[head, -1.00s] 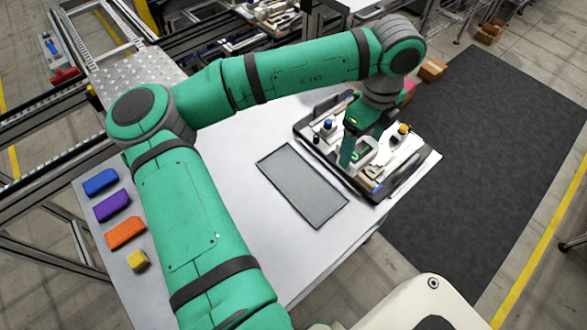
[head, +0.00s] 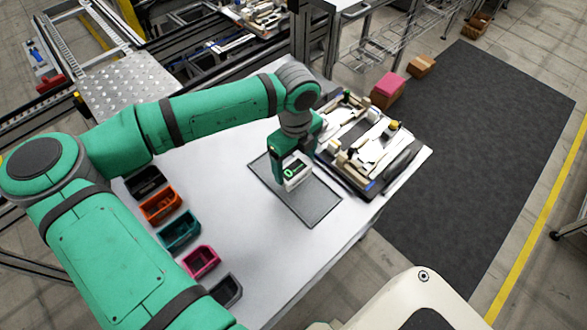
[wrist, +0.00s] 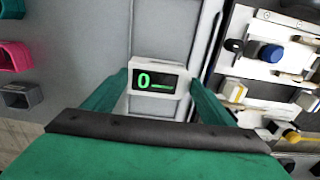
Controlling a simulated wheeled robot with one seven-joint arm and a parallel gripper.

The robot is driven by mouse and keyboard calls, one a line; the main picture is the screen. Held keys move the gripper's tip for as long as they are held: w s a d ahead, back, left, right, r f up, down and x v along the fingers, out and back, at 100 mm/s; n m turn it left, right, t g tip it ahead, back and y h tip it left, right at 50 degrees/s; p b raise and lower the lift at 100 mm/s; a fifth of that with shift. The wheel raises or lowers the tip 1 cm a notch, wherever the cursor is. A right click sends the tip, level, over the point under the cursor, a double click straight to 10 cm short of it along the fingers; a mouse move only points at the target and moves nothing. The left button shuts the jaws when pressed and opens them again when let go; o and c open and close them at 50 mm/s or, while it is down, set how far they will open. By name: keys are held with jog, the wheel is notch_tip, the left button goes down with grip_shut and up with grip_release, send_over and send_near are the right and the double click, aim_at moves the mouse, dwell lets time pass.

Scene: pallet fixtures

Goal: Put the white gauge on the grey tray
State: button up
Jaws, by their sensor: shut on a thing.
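The white gauge (head: 298,178) has a dark display with green marks. My gripper (head: 290,182) is shut on it, with a finger on each side of its body. The gauge also shows between the fingers in the wrist view (wrist: 144,94), its display reading 0. The grey tray (head: 316,209) is a flat, thin-rimmed rectangle on the white table. The gripper and gauge are over its upper part in the head view. The tray also shows beyond the gauge in the wrist view (wrist: 165,35). I cannot tell whether the gauge touches it.
A dark pallet (head: 345,181) crowded with fixtures and parts lies just right of the tray. Orange (head: 161,204), teal (head: 180,231) and pink (head: 201,262) bins stand among others on the left. The table between bins and tray is clear.

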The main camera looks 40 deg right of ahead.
aim_at(293, 167)
jog(key=shift+w+a+f, duration=0.15)
jog(key=shift+f, duration=1.6)
jog(key=o, duration=1.3)
jog(key=shift+f, duration=0.1)
notch_tip(293, 167, up, 12)
jog(key=shift+r, duration=0.15)
